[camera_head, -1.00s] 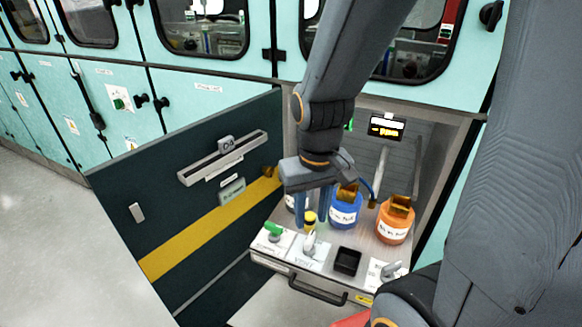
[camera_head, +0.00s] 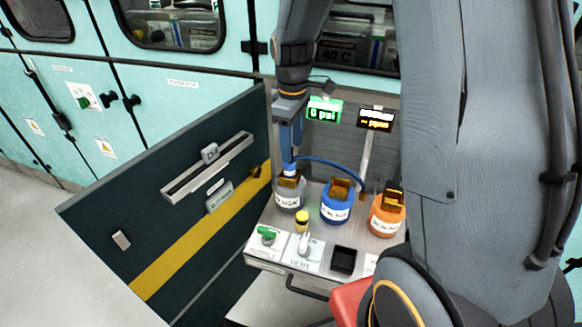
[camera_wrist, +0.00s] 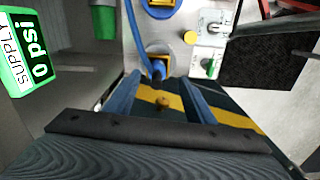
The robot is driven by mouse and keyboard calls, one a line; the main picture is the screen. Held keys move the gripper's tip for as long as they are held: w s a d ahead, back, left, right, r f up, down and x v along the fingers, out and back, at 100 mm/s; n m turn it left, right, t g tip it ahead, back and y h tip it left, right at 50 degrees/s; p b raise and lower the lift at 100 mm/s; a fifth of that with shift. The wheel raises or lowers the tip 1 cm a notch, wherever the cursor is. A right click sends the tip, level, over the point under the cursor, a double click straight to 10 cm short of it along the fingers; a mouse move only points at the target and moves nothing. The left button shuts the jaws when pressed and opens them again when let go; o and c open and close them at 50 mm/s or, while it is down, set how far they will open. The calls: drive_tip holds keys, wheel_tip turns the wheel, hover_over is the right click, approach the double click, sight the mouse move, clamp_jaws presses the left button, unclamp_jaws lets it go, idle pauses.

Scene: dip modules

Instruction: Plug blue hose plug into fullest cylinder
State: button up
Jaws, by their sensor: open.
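A blue hose (camera_head: 330,163) arcs from the back of the bench to its plug (camera_head: 290,168) at the top of the grey cylinder (camera_head: 289,197). The plug (camera_wrist: 158,70) also shows in the wrist view, by the cylinder's gold-coloured top. I cannot tell how deep it sits. My gripper (camera_head: 291,150) is open above the grey cylinder; its blue fingers (camera_wrist: 158,98) are spread apart in the wrist view, with the plug close to the gap between them. A blue cylinder (camera_head: 336,210) and an orange cylinder (camera_head: 386,220) stand to the right. Fill levels are not readable.
A green "0 psi" display (camera_head: 323,110) and a dark display (camera_head: 375,119) are behind the cylinders. Green-handled (camera_head: 267,233) and vent (camera_head: 304,243) valves and a black square recess (camera_head: 343,260) are in front. An open dark door (camera_head: 170,215) stands left.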

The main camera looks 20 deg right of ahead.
sight(290, 172)
drive_tip(key=shift+w+n, duration=0.4)
drive_tip(key=shift+w, duration=0.15)
drive_tip(key=shift+w+f, duration=0.15)
drive_tip(key=shift+f, duration=0.15)
wheel_tip(290, 172, down, 2)
drive_tip(key=shift+f+p, duration=0.15)
drive_tip(key=shift+p, duration=0.25)
drive_tip(key=f, duration=0.1)
drive_tip(key=f+p, duration=0.1)
drive_tip(key=f, duration=0.1)
drive_tip(key=shift+s+a+f+p, duration=0.2)
drive_tip(key=shift+s+f+p, duration=0.05)
drive_tip(key=shift+f+p, duration=0.15)
drive_tip(key=shift+f, duration=0.6)
drive_tip(key=c, duration=1.2)
drive_tip(key=shift+c, duration=0.2)
